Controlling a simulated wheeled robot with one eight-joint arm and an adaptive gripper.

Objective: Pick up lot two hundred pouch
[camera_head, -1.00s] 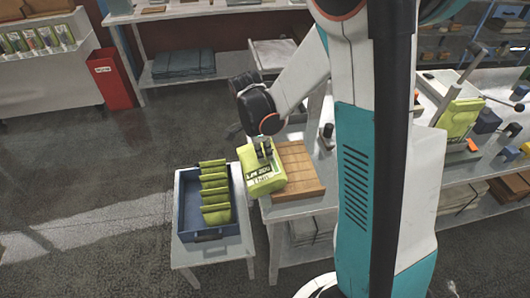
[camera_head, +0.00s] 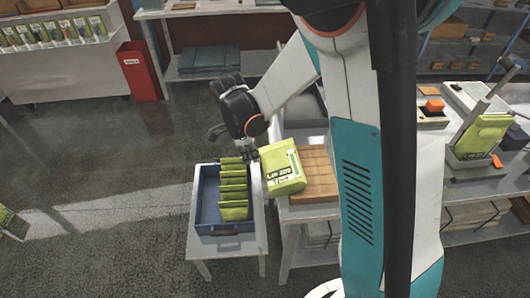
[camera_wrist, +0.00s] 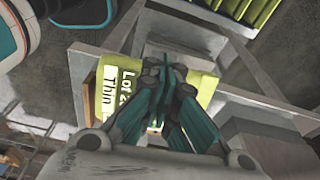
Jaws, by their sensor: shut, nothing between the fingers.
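The lime-green pouch marked Lot 200 Thin (camera_head: 281,172) lies label up, partly over a wooden slatted board (camera_head: 318,172) on the white bench. My gripper (camera_head: 251,154) is shut and empty at the pouch's upper left edge, above the gap between the bench and a small white side table. In the wrist view the shut fingers (camera_wrist: 163,80) cover part of the pouch (camera_wrist: 203,83), with its label to their left. I cannot tell whether the fingers touch it.
A blue tray (camera_head: 225,230) on the side table (camera_head: 255,235) holds a row of several green pouches. A press (camera_head: 468,152) with another green pouch stands on the bench at right. A red bin (camera_head: 138,72) stands behind. Floor at left is mostly clear.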

